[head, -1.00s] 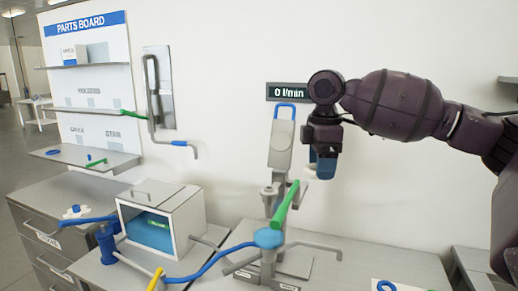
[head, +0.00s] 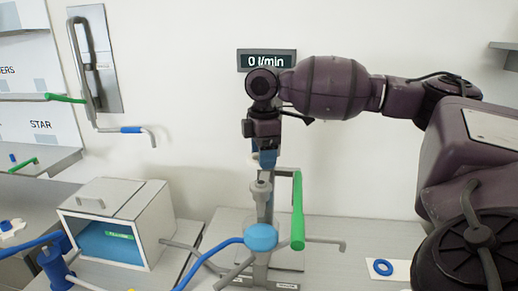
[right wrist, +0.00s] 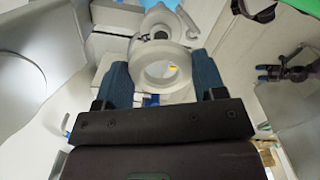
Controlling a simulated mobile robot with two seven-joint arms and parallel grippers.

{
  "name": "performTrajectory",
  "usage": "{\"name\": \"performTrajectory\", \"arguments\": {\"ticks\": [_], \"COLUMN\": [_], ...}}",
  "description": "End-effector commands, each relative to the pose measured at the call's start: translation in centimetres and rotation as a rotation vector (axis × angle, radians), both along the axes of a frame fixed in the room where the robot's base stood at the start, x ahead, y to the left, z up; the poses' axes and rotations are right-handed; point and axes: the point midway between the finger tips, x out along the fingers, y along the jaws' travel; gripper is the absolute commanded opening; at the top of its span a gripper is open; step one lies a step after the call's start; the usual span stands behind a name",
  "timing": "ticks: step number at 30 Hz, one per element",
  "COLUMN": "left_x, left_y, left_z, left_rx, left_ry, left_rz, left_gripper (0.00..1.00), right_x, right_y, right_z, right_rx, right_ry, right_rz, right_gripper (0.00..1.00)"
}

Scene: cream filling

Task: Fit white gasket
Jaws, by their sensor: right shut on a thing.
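The white gasket (right wrist: 138,62) is a thick ring held between the two blue fingers of my right gripper (right wrist: 163,75) in the right wrist view. In the head view my right gripper (head: 264,158) points down, just above the grey upright fitting (head: 260,188) on the bench stand. The gasket cannot be made out in the head view. In the right wrist view a pale round fitting shows behind the ring. Whether the ring touches it, I cannot tell. A dark gripper with blue tips, which looks like my left one (right wrist: 268,73), is small at the right edge of that view.
A blue round hub (head: 261,237) with a blue pipe and a green lever (head: 297,210) stand close to the fitting. An open grey box (head: 150,222) is to the left. A display (head: 267,61) reads 0 l/min.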

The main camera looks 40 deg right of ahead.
Motion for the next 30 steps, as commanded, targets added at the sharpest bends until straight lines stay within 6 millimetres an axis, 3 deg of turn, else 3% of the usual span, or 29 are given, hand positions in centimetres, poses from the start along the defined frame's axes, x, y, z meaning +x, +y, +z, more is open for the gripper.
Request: {"name": "performTrajectory", "arguments": {"ticks": [20,30], "left_x": [0.0,0.1], "left_y": [0.0,0.0], "left_z": [0.0,0.0], "left_rx": [0.001,0.002], "left_ry": [0.000,-0.002], "left_rz": [-0.001,-0.001], "left_gripper": [0.90,0.90], "right_x": [0.0,0.0], "right_y": [0.0,0.0], "right_z": [-3.8,-4.0], "right_rx": [0.000,0.001], "right_ry": [0.001,0.000], "right_rz": [0.001,0.000], "right_gripper": [0.41,0.41]}}
